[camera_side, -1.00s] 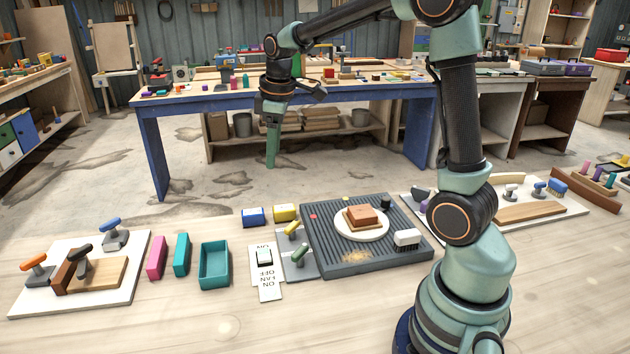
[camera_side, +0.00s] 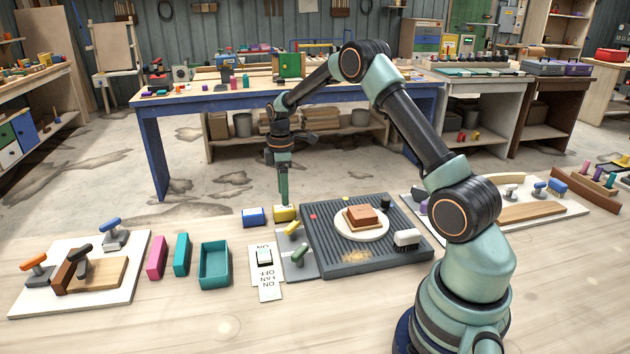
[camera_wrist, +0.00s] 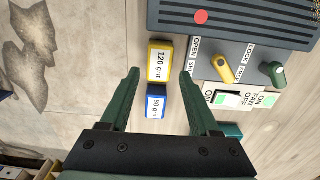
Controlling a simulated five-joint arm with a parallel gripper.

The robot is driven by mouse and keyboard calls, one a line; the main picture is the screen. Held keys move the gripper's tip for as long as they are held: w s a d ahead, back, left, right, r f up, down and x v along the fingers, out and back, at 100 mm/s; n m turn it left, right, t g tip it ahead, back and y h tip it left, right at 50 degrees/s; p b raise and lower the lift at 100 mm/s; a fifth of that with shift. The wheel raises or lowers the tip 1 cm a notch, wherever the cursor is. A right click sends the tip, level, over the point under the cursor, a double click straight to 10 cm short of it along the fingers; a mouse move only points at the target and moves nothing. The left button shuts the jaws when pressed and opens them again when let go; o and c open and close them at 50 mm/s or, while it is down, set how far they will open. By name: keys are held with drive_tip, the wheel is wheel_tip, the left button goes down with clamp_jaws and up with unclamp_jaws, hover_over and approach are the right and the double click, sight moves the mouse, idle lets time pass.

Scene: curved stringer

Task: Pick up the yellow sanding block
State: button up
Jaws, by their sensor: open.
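The yellow sanding block (camera_side: 284,212) lies near the far edge of the light wood bench in the side view, just right of a blue block (camera_side: 253,217). In the wrist view the yellow block (camera_wrist: 160,63) shows a white label reading 120 grit. The blue block (camera_wrist: 156,102), labelled 80 grit, lies below it with a small gap. My gripper (camera_side: 284,204) points straight down over the yellow block in the side view, its fingertips close to the block's top.
A grey ribbed downdraft board (camera_side: 370,262) with a white plate (camera_side: 375,235) stands right of the blocks. A panel with yellow and green levers (camera_wrist: 247,75) and a switch plate (camera_side: 267,284) are close by. A teal tray (camera_side: 214,263) sits to the left.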

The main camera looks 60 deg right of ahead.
sight(284, 208)
drive_tip(key=shift+f, duration=3.1)
clamp_jaws()
